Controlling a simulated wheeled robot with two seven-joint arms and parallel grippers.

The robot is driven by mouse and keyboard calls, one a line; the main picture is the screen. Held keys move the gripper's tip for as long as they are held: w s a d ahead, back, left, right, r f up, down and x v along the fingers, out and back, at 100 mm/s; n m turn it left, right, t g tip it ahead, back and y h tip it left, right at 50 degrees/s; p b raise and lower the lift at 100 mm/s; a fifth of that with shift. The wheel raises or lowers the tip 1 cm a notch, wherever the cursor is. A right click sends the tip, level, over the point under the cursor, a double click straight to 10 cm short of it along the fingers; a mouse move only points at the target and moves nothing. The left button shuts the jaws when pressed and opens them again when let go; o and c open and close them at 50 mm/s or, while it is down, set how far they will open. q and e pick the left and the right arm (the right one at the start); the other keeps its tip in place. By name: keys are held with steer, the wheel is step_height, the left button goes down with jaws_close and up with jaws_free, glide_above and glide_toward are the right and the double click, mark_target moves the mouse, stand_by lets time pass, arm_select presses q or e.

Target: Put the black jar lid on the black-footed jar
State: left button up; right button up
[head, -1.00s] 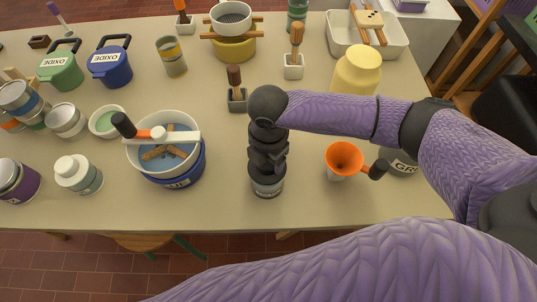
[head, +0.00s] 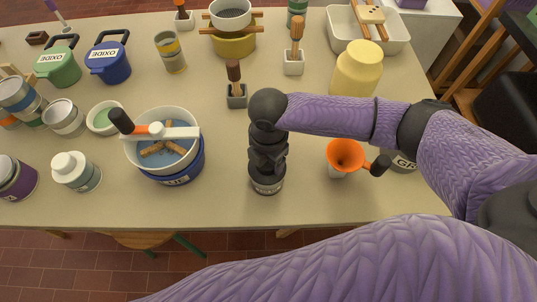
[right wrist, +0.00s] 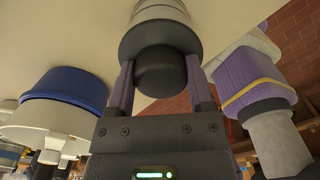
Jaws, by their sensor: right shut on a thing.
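My right gripper (head: 267,172) points down over the black-footed jar (head: 267,187), near the front middle of the table. In the right wrist view its two fingers (right wrist: 160,85) are shut on the black jar lid (right wrist: 160,72), a dark round piece between them. The jar (right wrist: 160,15) shows just beyond the lid, pale with a grey band, and lies in line with it. The lid is at the jar's mouth, but I cannot tell whether it is fully seated. In the head view the gripper hides the lid and the jar's top. My left gripper is not in view.
An orange funnel (head: 345,154) stands close to the right, by a grey lidded container (head: 402,163). A blue pot (head: 187,172) with a white bowl (head: 195,150) is to the left. A brush in a grey block (head: 237,97) stands behind. The table front edge is near.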

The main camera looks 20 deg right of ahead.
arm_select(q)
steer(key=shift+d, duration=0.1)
arm_select(e)
steer(key=shift+f, duration=0.1)
steer(key=o, duration=0.9)
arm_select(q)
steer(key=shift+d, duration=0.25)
arm_select(e)
steer(key=o, duration=0.3)
step_height(320, 180, up, 9)
steer(key=p, duration=0.3)
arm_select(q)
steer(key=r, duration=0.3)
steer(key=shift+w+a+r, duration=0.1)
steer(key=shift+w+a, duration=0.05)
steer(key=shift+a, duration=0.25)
arm_select(e)
steer(key=shift+r, duration=0.5)
